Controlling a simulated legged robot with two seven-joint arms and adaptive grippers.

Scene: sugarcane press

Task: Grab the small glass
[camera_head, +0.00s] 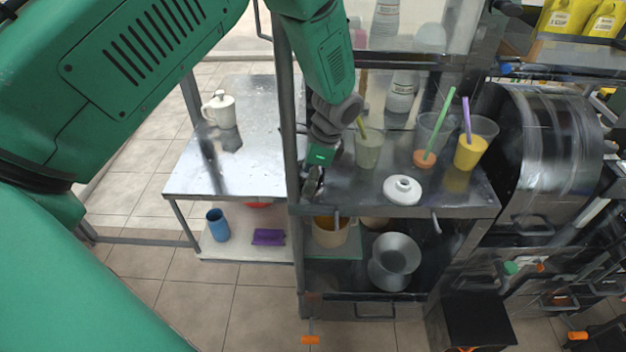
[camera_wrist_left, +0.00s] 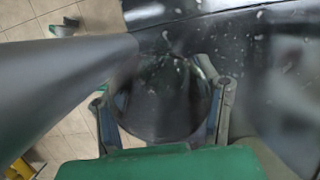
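A round, see-through glass (camera_wrist_left: 160,95) shows in the left wrist view, on the dark metal surface. My left gripper (camera_wrist_left: 165,115) has its two fingers wide apart, one on each side of this glass. I cannot tell whether they touch it. In the head view my left gripper (camera_head: 313,184) points down at the left edge of the metal counter (camera_head: 455,203), beside the upright post. The glass is not clearly seen there. My right gripper is not in view.
Cups with straws stand on the counter: a pale green one (camera_head: 368,150), one with orange contents (camera_head: 425,158) and a yellow one (camera_head: 470,153). A white lid-like piece (camera_head: 402,190) lies in front. The grey post (camera_head: 290,110) is close to my left gripper.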

